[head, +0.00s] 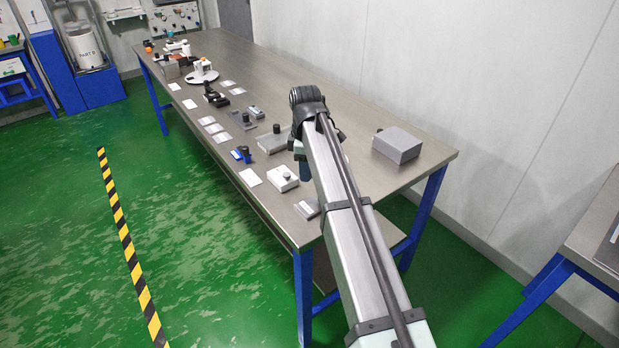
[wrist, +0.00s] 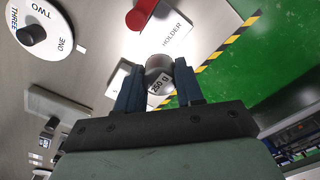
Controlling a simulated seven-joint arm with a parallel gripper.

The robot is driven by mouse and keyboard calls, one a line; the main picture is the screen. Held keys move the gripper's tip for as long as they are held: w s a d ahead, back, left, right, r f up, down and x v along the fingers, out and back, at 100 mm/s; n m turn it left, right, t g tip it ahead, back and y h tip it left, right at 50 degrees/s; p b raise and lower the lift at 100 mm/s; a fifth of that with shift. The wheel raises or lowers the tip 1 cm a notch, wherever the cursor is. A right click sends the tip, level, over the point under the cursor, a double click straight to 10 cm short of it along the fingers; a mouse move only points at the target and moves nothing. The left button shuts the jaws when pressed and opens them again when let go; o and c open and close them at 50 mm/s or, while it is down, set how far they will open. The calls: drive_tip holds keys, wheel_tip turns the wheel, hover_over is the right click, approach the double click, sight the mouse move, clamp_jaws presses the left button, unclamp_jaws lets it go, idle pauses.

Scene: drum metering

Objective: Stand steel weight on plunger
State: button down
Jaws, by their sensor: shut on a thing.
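The steel weight (wrist: 158,80), a small grey cylinder with a "250 g" label, is between the two dark blue fingers of my gripper (wrist: 159,88) in the wrist view. My gripper is shut on it. A white card lies partly hidden behind the weight and fingers. I cannot make out the plunger for certain in either view. In the head view my arm hides most of the gripper and the weight.
In the wrist view a white dial (wrist: 38,30) marked ONE, TWO, THREE is at upper left, and a red part (wrist: 141,16) is beside a HOLDER card (wrist: 172,33). The steel table (head: 345,122) carries several devices and cards; a grey box (head: 397,145) sits at right.

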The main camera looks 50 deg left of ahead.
approach(287, 174)
drive_tip(key=shift+f, duration=2.95)
drive_tip(key=shift+f, duration=0.4)
